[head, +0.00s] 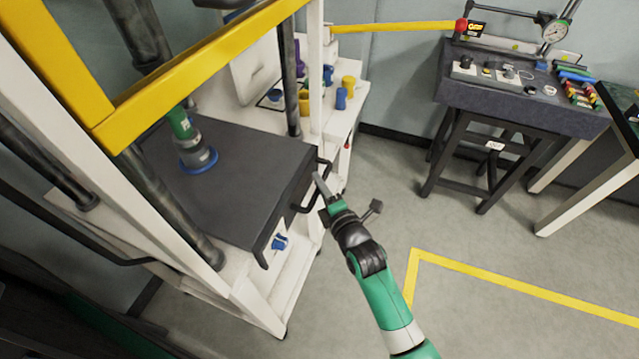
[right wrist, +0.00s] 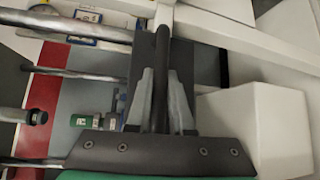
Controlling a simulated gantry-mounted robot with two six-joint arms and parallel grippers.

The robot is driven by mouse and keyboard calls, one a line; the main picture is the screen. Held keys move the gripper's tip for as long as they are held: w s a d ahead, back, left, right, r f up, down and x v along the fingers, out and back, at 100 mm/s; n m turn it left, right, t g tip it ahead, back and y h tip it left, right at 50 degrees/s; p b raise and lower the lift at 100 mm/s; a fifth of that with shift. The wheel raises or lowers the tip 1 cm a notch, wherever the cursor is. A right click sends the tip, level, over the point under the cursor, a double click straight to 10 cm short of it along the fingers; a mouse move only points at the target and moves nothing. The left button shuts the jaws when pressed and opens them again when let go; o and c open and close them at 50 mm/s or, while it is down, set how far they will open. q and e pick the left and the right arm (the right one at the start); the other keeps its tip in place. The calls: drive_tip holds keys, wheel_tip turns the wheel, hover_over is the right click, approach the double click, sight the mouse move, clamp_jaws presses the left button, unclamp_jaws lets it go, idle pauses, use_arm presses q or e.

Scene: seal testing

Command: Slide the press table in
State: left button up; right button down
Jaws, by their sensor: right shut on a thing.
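The press table (head: 235,165) is a dark grey slab between the columns of a white press frame. It juts out at the front toward the aisle. A black bar handle (head: 302,209) runs along its front edge. My right gripper (head: 322,187) is at this handle, coming from the lower right. In the right wrist view the dark handle bar (right wrist: 162,80) stands between the two grey fingers, and the gripper is shut on it. A green and grey cylinder with a blue round base (head: 198,158) stands upright on the table. My left gripper is not seen.
A yellow guard frame (head: 205,65) crosses above the table. A yellow bar (head: 395,27) extends at the back. Blue and yellow parts (head: 345,90) stand on a white side shelf. A dark bench (head: 520,90) holds tools. The floor at right is clear, with a yellow line (head: 500,284).

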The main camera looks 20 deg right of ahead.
drive_tip(key=shift+a+f, duration=0.1)
drive_tip(key=c, duration=1.1)
unclamp_jaws()
drive_tip(key=shift+o, duration=1.4)
drive_tip(key=shift+w+a, duration=0.15)
drive_tip(key=shift+s+r+p, duration=0.25)
drive_tip(key=shift+s+p, duration=0.15)
drive_tip(key=shift+s, duration=0.15)
drive_tip(key=s+d+r+p, duration=0.1)
drive_tip(key=s+p, duration=0.3)
drive_tip(key=s, duration=0.6)
drive_tip(key=shift+s+d+r, duration=0.15)
drive_tip(key=shift+s, duration=0.1)
